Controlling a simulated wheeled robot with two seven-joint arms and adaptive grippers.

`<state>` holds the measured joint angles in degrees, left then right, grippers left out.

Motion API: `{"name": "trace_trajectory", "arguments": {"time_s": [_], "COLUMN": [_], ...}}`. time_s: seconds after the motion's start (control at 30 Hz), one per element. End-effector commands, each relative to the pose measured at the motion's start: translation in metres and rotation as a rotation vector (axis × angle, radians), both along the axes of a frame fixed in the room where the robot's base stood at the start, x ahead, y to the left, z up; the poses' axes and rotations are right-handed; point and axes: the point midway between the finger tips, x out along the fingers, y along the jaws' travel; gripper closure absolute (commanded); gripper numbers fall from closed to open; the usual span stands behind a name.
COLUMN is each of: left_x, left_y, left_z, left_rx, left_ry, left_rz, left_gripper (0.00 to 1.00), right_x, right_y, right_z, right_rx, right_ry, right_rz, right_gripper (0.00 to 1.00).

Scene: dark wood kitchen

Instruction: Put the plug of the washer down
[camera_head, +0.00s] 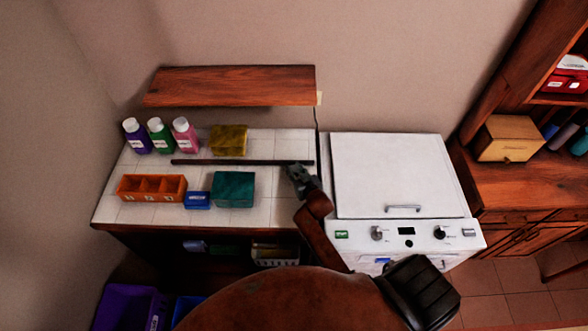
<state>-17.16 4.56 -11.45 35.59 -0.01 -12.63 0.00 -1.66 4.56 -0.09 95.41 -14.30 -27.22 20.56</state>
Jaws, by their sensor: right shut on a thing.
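My right gripper (298,174) is over the right end of the white tiled counter (270,144), beside the white washer (395,172). Its jaws are shut, with the plug in them. The plug is too small and dark to make out apart from the jaws. A thin dark cord (317,122) runs down the wall at the counter's right edge, beside the washer. The washer's lid is shut, and its front has knobs and a small display. My left gripper is not in view.
A dark bar (225,162) lies across the counter, its right end near my gripper. Several bottles (160,136), a yellow sponge (229,140), an orange tray (151,188), a blue box (197,200) and a teal box (233,189) stand there. A wooden shelf (235,86) hangs above.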

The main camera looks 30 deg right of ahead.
Motion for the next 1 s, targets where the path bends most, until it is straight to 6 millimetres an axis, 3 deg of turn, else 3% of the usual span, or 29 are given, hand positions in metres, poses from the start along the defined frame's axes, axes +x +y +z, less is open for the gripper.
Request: {"name": "trace_trajectory", "arguments": {"time_s": [0.4, 0.43, 0.53, 0.8, 1.0], "left_x": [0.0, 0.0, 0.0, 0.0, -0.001], "left_y": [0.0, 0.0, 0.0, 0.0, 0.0], "left_z": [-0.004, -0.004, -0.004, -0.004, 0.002], "left_rx": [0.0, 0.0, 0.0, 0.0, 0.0], "left_ry": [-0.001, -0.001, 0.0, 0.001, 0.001], "left_rz": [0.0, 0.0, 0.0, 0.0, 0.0], "left_gripper": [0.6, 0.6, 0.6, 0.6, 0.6], "right_x": [0.0, -0.001, -0.001, -0.002, -0.009], "right_y": [0.001, 0.001, 0.001, 0.001, 0.001], "right_z": [-0.011, -0.012, -0.013, -0.015, -0.001], "right_rx": [0.001, 0.002, 0.002, 0.004, 0.005], "right_ry": [0.002, 0.004, 0.006, 0.009, 0.011], "right_rz": [0.001, 0.001, 0.001, 0.001, -0.001], "right_gripper": [1.0, 0.75, 0.69, 0.69, 0.69]}}
